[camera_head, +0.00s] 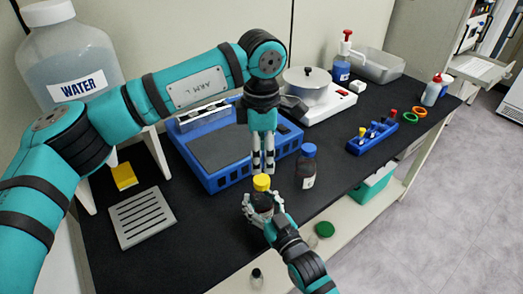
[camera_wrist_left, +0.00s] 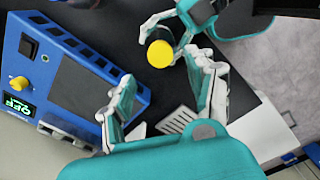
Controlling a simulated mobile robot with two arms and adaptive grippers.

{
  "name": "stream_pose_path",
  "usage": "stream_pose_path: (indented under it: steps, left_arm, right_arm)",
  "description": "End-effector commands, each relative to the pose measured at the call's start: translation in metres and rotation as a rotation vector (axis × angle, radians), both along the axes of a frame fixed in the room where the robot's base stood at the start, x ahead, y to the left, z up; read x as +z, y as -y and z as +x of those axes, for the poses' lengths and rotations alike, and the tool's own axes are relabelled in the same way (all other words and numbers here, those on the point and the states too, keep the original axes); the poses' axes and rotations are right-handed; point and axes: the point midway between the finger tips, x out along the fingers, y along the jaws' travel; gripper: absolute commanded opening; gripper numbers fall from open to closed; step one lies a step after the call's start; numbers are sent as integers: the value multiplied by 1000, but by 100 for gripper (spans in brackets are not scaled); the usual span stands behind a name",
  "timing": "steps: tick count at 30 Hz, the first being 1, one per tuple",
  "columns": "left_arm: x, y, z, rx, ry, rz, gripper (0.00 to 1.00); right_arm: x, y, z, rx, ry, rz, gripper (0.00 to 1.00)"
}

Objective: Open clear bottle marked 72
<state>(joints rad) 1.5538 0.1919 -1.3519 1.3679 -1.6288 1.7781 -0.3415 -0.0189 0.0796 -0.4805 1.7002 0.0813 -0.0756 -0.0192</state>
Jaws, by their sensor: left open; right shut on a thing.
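A small bottle with a yellow cap (camera_head: 262,183) stands upright in my right gripper (camera_head: 262,207), whose fingers close around its body. Its number cannot be read, and the fingers hide most of its body. My left gripper (camera_head: 263,167) is open and empty, pointing down just above the yellow cap. In the left wrist view, the yellow cap (camera_wrist_left: 160,54) lies beyond the spread fingertips of my left gripper (camera_wrist_left: 165,84), not between them. A dark bottle with a blue cap (camera_head: 307,168) stands on the table to the right; its label is not legible.
A blue device with a grey top (camera_head: 228,143) stands close behind. A slotted grey plate (camera_head: 142,216) lies at left, near a large water bottle (camera_head: 72,60). A blue rack (camera_head: 371,136) and a white hot plate with a pot (camera_head: 325,102) stand farther right.

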Motion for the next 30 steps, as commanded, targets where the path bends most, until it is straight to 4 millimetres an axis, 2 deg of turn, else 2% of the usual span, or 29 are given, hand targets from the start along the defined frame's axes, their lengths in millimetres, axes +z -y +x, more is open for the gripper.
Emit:
stream_pose_path:
  steps: [3, 8, 21, 25, 30]
  left_arm:
    - [1, 0, 0, -138, 0, 0, 56]
    - [-3, 0, 0, -215, -2, -1, 56]
    - [-64, 0, -1, -219, -3, -1, 56]
    - [-74, 0, -1, -218, -2, -1, 56]
    - [-78, 0, 0, -218, 0, -2, 56]
  right_arm:
    - [0, 0, 0, 0, -1, 0, 0]
    - [0, 0, 0, 0, -1, 0, 0]
    - [0, 0, 0, 0, -1, 0, 0]
    - [0, 0, 0, 0, -1, 0, 0]
    - [0, 0, 0, 0, -1, 0, 0]
